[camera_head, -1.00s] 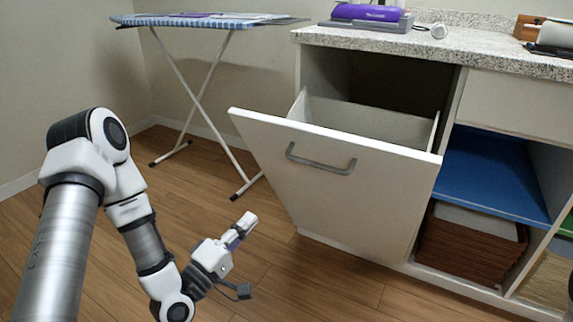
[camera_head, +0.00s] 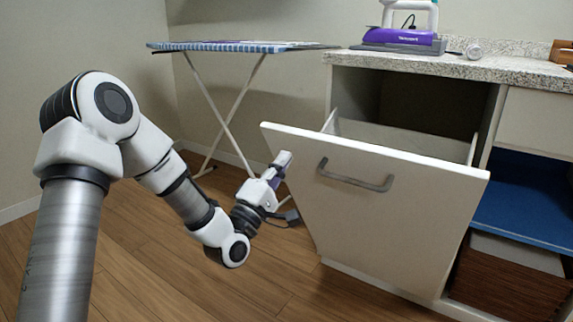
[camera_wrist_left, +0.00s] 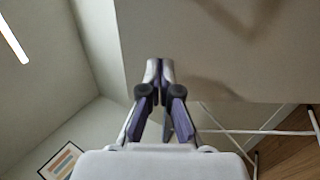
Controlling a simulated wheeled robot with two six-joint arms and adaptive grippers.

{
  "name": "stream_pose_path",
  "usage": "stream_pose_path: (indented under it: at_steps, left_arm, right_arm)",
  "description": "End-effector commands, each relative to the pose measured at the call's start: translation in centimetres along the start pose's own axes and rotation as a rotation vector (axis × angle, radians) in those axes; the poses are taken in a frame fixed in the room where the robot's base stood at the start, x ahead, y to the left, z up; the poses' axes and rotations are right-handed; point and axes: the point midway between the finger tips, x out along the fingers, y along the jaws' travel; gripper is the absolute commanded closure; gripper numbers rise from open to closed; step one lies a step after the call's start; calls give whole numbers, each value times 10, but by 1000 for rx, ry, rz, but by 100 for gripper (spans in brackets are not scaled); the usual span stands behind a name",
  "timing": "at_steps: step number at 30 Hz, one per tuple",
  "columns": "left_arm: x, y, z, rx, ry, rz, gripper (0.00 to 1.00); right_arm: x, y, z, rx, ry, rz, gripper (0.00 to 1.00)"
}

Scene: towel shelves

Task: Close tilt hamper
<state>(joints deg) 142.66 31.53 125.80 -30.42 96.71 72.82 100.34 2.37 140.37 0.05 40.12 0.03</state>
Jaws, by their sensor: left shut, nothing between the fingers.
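The tilt hamper's white front panel (camera_head: 375,205) leans outward from the cabinet, tilted open, with a grey bar handle (camera_head: 355,181) near its top. The open bin shows behind its top edge. My left gripper (camera_head: 284,160) is at the panel's left edge in the head view, shut and empty. Whether it touches the panel cannot be told. In the left wrist view my shut left fingers (camera_wrist_left: 160,66) point at a pale flat surface, with a blurred shadow across it. My right gripper is out of view.
A granite counter (camera_head: 430,66) tops the cabinet, with a purple iron (camera_head: 400,37) on it. Blue shelves (camera_head: 525,205) and a brown woven basket (camera_head: 507,280) are at the right. An ironing board (camera_head: 235,46) stands behind at the left. Wooden floor in front is clear.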

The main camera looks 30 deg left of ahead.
Motion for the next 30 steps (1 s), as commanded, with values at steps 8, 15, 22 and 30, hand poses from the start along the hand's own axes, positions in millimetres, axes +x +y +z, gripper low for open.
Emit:
stream_pose_path:
  at_steps: [8,15,22,30]
  left_arm:
    - [19,0,0,1,0,-1,100]
    - [18,0,0,1,0,-2,100]
    - [30,3,0,1,-1,-15,100]
    - [81,9,1,6,-3,-81,100]
  right_arm:
    - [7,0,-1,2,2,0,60]
    - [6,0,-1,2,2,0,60]
    - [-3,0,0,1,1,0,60]
    - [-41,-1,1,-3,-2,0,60]
